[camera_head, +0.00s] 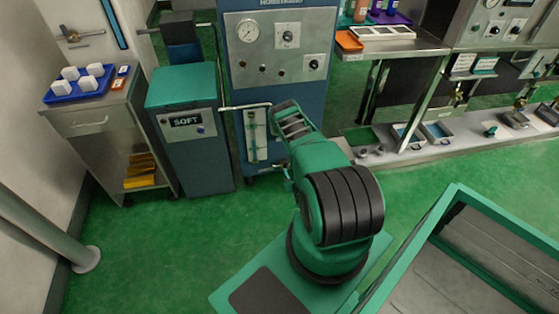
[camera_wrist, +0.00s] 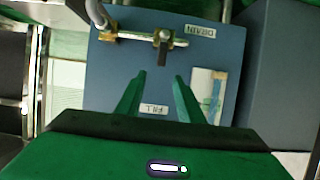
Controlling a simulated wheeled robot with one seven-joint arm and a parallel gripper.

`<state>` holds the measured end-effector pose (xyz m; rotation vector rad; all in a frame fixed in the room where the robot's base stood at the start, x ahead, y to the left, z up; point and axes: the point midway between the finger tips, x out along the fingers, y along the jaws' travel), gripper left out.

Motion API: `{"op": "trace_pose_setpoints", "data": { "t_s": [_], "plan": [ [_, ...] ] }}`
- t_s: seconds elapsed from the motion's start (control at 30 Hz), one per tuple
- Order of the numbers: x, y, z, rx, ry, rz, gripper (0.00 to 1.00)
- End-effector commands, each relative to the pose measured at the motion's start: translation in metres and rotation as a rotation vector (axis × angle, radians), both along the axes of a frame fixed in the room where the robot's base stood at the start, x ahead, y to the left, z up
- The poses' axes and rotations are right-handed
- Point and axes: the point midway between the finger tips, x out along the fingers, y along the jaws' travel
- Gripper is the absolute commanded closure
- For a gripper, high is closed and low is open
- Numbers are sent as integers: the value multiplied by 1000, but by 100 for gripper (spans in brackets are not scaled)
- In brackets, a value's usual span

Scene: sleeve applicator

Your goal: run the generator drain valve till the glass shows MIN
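The blue generator cabinet (camera_head: 278,85) stands ahead of my arm in the head view, with a tall pale sight glass (camera_head: 257,135) low on its front. In the wrist view, a brass valve pipe with a dark-tipped handle (camera_wrist: 163,40) sits beside the DRAIN label (camera_wrist: 198,31). A FILL label (camera_wrist: 154,109) shows between my fingers. A pale plate with a blue strip (camera_wrist: 208,92), perhaps the glass, lies to the right; its level and MIN mark are not readable. My gripper (camera_wrist: 159,75) is open and empty, its fingertips short of the handle in the picture. The head view hides it behind my arm.
A teal-topped SOFT unit (camera_head: 185,125) stands left of the generator, beside a steel cart (camera_head: 92,120) with a blue tray. A steel bench (camera_head: 410,45) stands at right, above a low shelf with small trays. Green floor is clear between them and me.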

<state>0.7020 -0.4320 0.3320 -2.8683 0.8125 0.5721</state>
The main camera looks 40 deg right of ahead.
Motion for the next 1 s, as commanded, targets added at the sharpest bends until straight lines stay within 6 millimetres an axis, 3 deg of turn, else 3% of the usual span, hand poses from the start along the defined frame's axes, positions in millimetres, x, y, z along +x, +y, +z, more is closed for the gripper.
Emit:
{"op": "trace_pose_setpoints", "data": {
  "t_s": [0.17,0.7,1.0],
  "plan": [
    [9,-6,-5,0,-3,-2,66],
    [75,-45,-37,0,-2,0,66],
    [85,-51,-42,0,0,1,66]
  ]
}}
